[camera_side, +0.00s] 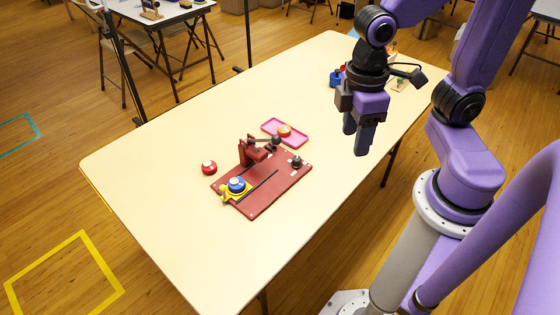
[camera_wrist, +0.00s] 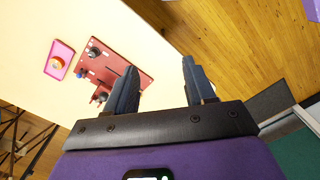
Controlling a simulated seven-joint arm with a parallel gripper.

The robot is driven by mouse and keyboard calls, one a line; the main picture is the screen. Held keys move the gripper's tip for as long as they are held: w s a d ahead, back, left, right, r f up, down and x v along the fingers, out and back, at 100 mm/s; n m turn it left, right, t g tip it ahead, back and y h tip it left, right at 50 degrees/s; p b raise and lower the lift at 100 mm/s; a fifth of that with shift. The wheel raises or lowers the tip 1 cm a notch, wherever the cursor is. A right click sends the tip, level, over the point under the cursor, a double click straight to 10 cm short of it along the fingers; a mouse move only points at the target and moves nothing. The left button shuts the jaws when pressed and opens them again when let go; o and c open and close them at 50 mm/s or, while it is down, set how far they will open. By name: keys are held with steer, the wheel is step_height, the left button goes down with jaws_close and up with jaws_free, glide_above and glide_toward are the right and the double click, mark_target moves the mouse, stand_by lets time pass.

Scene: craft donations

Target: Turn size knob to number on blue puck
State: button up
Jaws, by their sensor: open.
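A red board (camera_side: 262,195) with a dark slot lies on the cream table. A small black size knob (camera_side: 297,162) sits at its right corner; the knob also shows in the wrist view (camera_wrist: 94,52). A red press with a dark ball-ended lever (camera_side: 258,150) stands at the board's back edge. A blue puck (camera_side: 236,185) rests on a yellow holder (camera_side: 230,192) at the board's left end. Its number is too small to read. My gripper (camera_side: 358,140) is open and empty, above the table, right of the board and apart from it. Its fingers (camera_wrist: 160,85) show in the wrist view.
A red puck (camera_side: 209,168) lies on the table left of the board. A pink tray (camera_side: 270,126) with an orange puck (camera_side: 284,130) lies behind it. Blue and red items (camera_side: 337,77) sit at the far end. The near table is clear.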

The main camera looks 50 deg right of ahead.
steer(key=w+a+f+m+g, duration=0.1)
steer(key=w+m, duration=0.3)
steer(key=w, duration=0.6)
steer(key=m+g, duration=0.2)
steer(key=m, duration=0.4)
glide_above(297, 158)
steer(key=w+a, duration=0.2)
steer(key=a, duration=0.4)
step_height(297, 158, down, 6)
steer(key=w+d+f+m+g+y, duration=0.1)
steer(key=w+d+f+m, duration=0.2)
steer(key=w+d+f, duration=0.35)
steer(key=x, duration=0.5)
steer(key=s+x, duration=0.1)
steer(key=x, duration=1)
steer(key=shift+s+d+r, duration=0.1)
steer(key=shift+s+d, duration=0.2)
steer(key=shift+s, duration=0.15)
jaws_close()
